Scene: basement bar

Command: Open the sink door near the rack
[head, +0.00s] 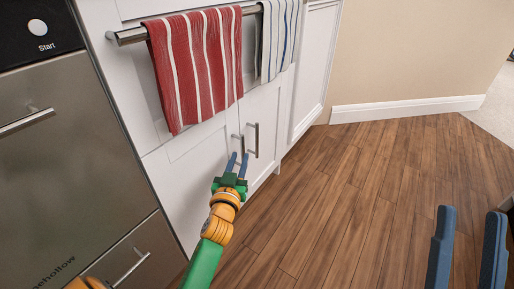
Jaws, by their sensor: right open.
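The white sink cabinet has two doors below a towel rack (125,38). The left door (190,185) and the right door (266,108) look shut. Each has an upright metal handle near their shared edge: the left handle (240,142) and the right handle (256,140). My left gripper (238,157) is open, its two blue fingertips just below and around the lower end of the left handle in this view. Whether it touches the handle cannot be told. My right gripper (468,215) is open and empty over the floor at the lower right.
A red striped towel (195,65) and a white-blue striped towel (278,40) hang from the rack. A steel dishwasher (75,150) stands left of the cabinet. The wooden floor (350,190) to the right is clear up to the beige wall (420,50).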

